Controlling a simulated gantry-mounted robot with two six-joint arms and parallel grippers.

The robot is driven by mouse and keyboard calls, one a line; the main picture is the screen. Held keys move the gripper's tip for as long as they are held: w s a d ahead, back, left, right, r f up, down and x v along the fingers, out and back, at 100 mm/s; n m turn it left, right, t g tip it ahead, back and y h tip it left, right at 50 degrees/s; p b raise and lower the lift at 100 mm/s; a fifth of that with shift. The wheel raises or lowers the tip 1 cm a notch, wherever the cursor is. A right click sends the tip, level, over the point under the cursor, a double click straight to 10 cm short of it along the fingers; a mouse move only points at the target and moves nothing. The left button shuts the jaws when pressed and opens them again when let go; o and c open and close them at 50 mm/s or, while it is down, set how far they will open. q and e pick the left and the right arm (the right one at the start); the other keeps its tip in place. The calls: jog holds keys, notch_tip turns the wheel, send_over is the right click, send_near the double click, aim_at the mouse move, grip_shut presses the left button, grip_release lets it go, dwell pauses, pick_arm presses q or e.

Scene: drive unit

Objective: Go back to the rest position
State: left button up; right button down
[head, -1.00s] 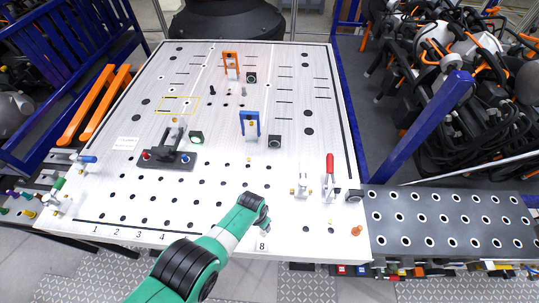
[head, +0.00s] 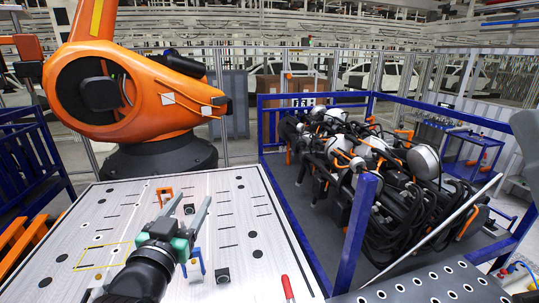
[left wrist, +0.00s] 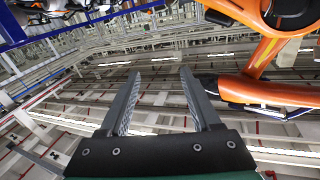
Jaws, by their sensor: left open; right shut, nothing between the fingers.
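My left gripper (head: 186,196) is over the white perforated table (head: 112,210) in the head view. Its two grey fingers are spread apart, pointing away from me, with nothing between them. In the left wrist view the left gripper (left wrist: 160,73) also shows open and empty, with the hall's ceiling structure behind the fingers. My right gripper is not in view.
A blue bracket (head: 194,268) and an orange bracket (head: 164,192) stand on the table close to the left gripper in the picture. A large orange robot (head: 130,85) stands behind the table. A blue-railed pen (head: 357,228) with heaped machine parts is at right.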

pick_arm(q)
jog(key=s+a+r+n+t, duration=0.1)
jog(key=s+r+t, duration=0.8)
jog(key=s+r, duration=1.3)
jog(key=shift+s+a+r+h, duration=0.15)
jog(key=shift+s+a+h, duration=0.25)
jog(key=shift+s, duration=0.55)
